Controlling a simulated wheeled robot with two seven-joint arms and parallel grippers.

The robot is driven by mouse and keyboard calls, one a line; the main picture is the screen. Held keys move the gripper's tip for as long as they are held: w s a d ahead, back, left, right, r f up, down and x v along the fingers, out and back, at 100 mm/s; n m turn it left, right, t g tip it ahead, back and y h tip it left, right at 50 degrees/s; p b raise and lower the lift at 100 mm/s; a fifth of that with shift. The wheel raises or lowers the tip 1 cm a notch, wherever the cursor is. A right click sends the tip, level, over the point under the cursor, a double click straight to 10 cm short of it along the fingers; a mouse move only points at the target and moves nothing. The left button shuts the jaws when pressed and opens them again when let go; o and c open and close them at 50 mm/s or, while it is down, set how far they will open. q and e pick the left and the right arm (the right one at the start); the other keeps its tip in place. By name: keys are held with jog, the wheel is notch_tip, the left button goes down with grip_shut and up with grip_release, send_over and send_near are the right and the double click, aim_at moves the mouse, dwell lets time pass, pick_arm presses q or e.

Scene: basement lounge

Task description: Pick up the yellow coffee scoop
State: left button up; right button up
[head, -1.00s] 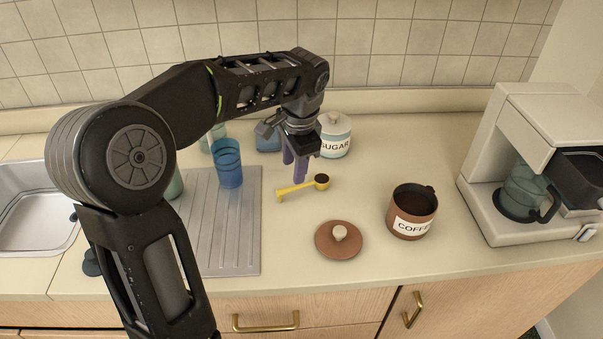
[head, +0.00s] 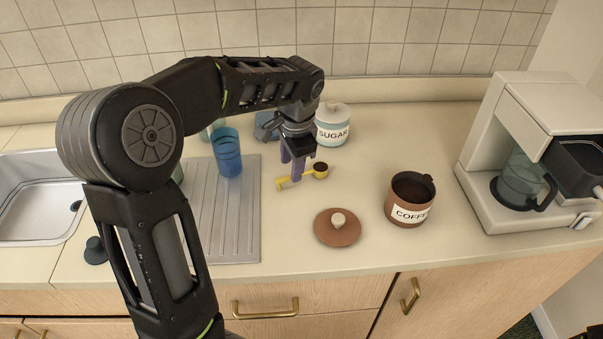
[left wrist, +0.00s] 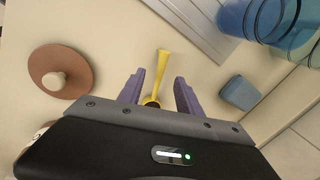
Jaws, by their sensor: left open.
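The yellow coffee scoop (head: 307,174) lies on the counter, its dark-filled bowl at the right end and its handle running left. My left gripper (head: 293,172) is open and points down over the scoop's handle. In the left wrist view the scoop's yellow handle (left wrist: 164,68) shows between the two purple fingers of the gripper (left wrist: 159,90), with a gap on both sides. The bowl is partly hidden there by the gripper body. My right gripper is in neither view.
The brown coffee canister (head: 410,200) stands open to the right, with its lid (head: 338,231) on the counter nearer the front. The sugar jar (head: 333,128) is behind the gripper. Blue cups (head: 227,154) stand by the drainboard (head: 238,215). A coffee maker (head: 480,150) stands at far right.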

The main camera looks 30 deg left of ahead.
pick_arm(q)
jog(key=shift+w+a+f+p, duration=0.1)
jog(key=shift+a+f+p, duration=0.1)
jog(key=shift+f, duration=0.8)
jog(key=shift+w+a+f+p, duration=0.1)
jog(key=shift+a+f, duration=0.1)
jog(key=shift+f, duration=0.75)
grip_shut()
